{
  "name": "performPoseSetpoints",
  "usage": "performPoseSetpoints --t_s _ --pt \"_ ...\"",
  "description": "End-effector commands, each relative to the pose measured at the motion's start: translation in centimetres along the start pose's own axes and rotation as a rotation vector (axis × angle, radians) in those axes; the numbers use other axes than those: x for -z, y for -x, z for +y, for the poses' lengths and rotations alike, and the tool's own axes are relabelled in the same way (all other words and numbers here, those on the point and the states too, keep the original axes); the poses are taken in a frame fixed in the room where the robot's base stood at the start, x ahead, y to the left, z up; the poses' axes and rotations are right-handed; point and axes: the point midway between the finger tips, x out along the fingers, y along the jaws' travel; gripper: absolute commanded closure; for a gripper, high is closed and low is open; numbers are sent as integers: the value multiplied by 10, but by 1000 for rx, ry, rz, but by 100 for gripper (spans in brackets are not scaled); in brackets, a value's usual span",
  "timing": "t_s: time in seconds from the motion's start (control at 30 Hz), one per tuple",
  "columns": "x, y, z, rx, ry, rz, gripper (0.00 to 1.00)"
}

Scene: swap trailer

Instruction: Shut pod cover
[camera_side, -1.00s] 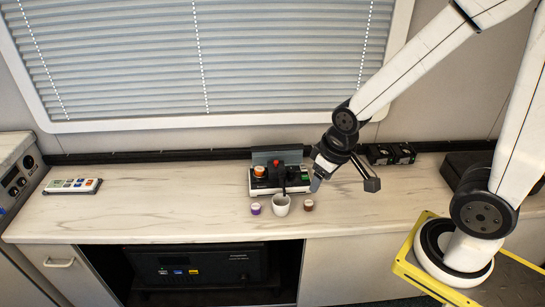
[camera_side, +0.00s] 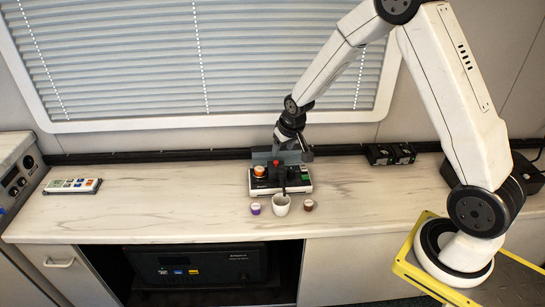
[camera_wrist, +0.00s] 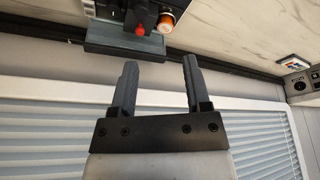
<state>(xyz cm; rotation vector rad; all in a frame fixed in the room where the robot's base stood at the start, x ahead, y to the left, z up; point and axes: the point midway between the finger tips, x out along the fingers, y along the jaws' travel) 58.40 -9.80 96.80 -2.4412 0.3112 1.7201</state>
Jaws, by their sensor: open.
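The coffee machine (camera_side: 297,186) stands on the counter with its grey cover (camera_side: 262,157) upright at the back. In the wrist view the cover (camera_wrist: 124,46) is a grey plate beyond my fingertips, apart from them. An orange-topped pod (camera_side: 260,171) sits on the machine at the left; it also shows in the wrist view (camera_wrist: 167,21). A red knob (camera_side: 277,165) is beside it. My gripper (camera_wrist: 160,62) is open and empty, with two dark fingers apart. In the side view it is behind and above the machine's right part, partly hidden by the wrist.
A white cup (camera_side: 282,206) stands in front of the machine, between a purple pod (camera_side: 255,209) and a brown pod (camera_side: 308,205). Black boxes (camera_side: 390,154) stand at the back right. The window blind (camera_side: 200,60) is close behind.

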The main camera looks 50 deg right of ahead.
Motion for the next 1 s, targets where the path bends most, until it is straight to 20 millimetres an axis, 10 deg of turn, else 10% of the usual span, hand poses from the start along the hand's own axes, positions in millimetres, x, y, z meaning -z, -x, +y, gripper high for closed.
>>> performPoseSetpoints --t_s 0.4,1.0 --pt "40 -71 40 -30 -91 44 39" --pt "43 -87 43 -32 -99 47 39"
